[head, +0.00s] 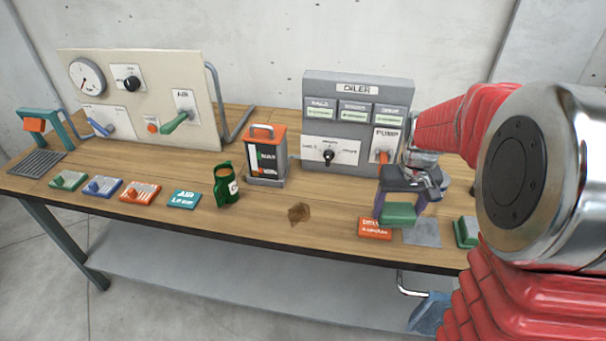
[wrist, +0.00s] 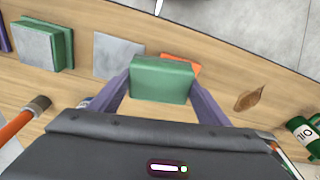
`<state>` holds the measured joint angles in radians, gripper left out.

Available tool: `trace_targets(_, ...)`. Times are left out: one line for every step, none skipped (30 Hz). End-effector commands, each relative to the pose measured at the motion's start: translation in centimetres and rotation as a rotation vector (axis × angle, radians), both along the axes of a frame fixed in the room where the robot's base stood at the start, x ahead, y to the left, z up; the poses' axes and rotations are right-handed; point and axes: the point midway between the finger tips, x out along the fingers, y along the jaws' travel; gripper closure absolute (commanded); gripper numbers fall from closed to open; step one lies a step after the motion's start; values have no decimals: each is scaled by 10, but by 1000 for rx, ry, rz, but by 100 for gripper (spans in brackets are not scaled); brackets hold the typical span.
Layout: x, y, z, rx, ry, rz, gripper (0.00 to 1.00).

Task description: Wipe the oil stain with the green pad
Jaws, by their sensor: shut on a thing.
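The oil stain (head: 299,212) is a small brown patch on the wooden table near its front edge, left of my gripper. It also shows in the wrist view (wrist: 248,100), to the right. The green pad (wrist: 161,80) is between the two purple fingers of my gripper (wrist: 162,88), which is shut on it. In the head view the pad (head: 398,214) hangs below my gripper (head: 401,205), apart from the stain, over the table near an orange card and a grey square. Whether the pad touches the tabletop is hard to tell.
An orange card (head: 375,229) and a grey square (head: 422,233) lie by the front edge. Another green block (head: 466,232) stands to the right. A green oil can (head: 226,185) and a lantern-like box (head: 266,157) stand left of the stain. The DILER panel (head: 357,90) is behind.

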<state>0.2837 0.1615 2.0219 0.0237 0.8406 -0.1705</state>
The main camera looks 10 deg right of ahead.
Motion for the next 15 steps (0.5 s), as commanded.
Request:
trace_targets(13,16,-6,1,2,23,48)
trace_targets(20,25,-9,1,3,32,48)
trace_targets(28,37,-12,1,3,44,48)
trace_targets(34,45,-15,1,3,52,48)
trace_targets(40,55,-18,1,3,63,48)
trace_targets(49,67,-22,1,2,74,48)
trace_targets(54,76,-25,0,1,83,48)
trace_targets(59,85,-28,0,1,91,48)
trace_targets(65,96,-31,0,0,100,48)
trace_targets(68,103,-33,1,1,106,48)
trace_targets(71,110,-36,0,1,112,48)
trace_targets(75,117,-37,0,0,117,48)
trace_targets(77,122,-39,0,-1,122,48)
trace_targets(79,126,-40,0,-1,125,48)
trace_targets(80,130,-42,0,-1,127,48)
